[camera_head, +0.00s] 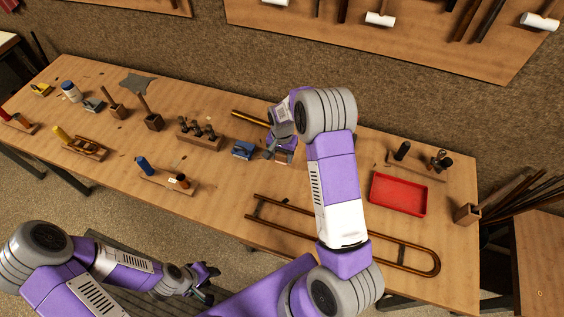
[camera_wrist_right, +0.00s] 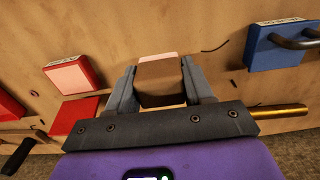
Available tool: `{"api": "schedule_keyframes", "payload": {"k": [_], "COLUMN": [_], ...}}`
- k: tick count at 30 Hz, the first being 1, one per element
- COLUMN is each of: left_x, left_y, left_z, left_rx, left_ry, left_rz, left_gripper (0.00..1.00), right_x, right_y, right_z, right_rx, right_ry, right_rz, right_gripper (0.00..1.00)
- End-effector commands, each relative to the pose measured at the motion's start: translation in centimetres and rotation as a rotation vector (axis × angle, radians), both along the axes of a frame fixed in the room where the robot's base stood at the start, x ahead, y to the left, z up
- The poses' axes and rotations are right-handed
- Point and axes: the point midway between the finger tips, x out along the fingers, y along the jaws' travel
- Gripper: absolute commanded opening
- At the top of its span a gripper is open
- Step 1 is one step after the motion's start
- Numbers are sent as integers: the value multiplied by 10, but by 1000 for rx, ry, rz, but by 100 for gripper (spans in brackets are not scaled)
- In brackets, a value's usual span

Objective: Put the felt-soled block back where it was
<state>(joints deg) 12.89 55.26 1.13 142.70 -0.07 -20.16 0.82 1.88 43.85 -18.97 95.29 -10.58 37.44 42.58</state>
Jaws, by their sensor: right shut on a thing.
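My right gripper (camera_head: 280,156) is over the middle of the bench, between the blue block and the trombone slide. In the right wrist view my right gripper (camera_wrist_right: 161,82) is shut on a brown block (camera_wrist_right: 162,86), with a finger on each side. A pale pink strip, seemingly its felt, shows along the block's far edge. I cannot tell whether the block touches the bench. My left gripper (camera_head: 206,284) is open and empty, low in front of the bench.
A blue block (camera_head: 242,150) lies left of my right gripper. A brass tube (camera_head: 250,118) lies behind it. The slide (camera_head: 275,225) lies in front, and a red tray (camera_head: 398,194) is to the right. In the wrist view a red block (camera_wrist_right: 76,76) lies left.

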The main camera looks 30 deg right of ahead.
Motion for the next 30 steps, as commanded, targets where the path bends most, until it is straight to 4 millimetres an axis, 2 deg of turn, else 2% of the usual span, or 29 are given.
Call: {"api": "schedule_keyframes", "payload": {"k": [5, 11, 22, 23, 27, 30], "left_x": [0, 0, 0, 0, 0, 0], "left_y": [0, 0, 0, 0, 0, 0], "left_z": [-1, -4, -7, -8, -6, -6], "left_rx": [0, 0, 0, 0, 0, 0], "left_ry": [0, 0, 0, 0, 0, 0], "left_rz": [0, 0, 0, 0, 0, 0], "left_gripper": [39, 39, 39, 39, 39, 39], "right_x": [0, 0, 0, 0, 0, 0], "right_y": [0, 0, 0, 0, 0, 0], "right_z": [-14, -41, -46, -46, -45, -45], "right_rx": [0, 0, 0, 0, 0, 0], "right_ry": [1, 0, -1, -1, -1, -1], "right_rz": [2, 1, 3, 3, 3, 3], "right_gripper": [19, 19, 19, 53, 75, 77]}}
